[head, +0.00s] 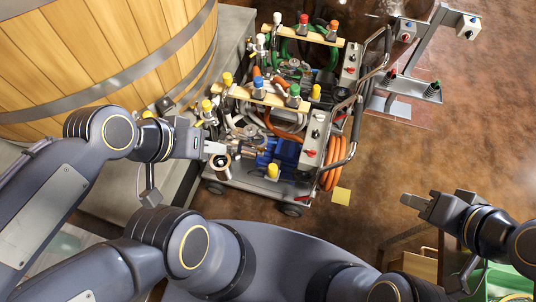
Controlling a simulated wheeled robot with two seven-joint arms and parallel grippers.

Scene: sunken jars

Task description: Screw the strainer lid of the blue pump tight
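The blue pump (286,153) sits on the near cart, right of my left gripper. A small round metal part (220,161), which looks like the strainer lid, is at the cart's left end, left of the pump. My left gripper (216,148) reaches in from the left, with its tips right at or just above this part. I cannot tell whether the tips touch it or whether they are open or shut. How tightly the lid sits cannot be seen. My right gripper (416,202) is over the floor at the right, away from the cart, with nothing visible in it.
The grey cart (240,183) carries hoses, yellow-capped fittings and a control box (315,140). A second similar cart stands behind it. A large wooden vat (95,50) fills the upper left. A grey stand (425,50) is at upper right.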

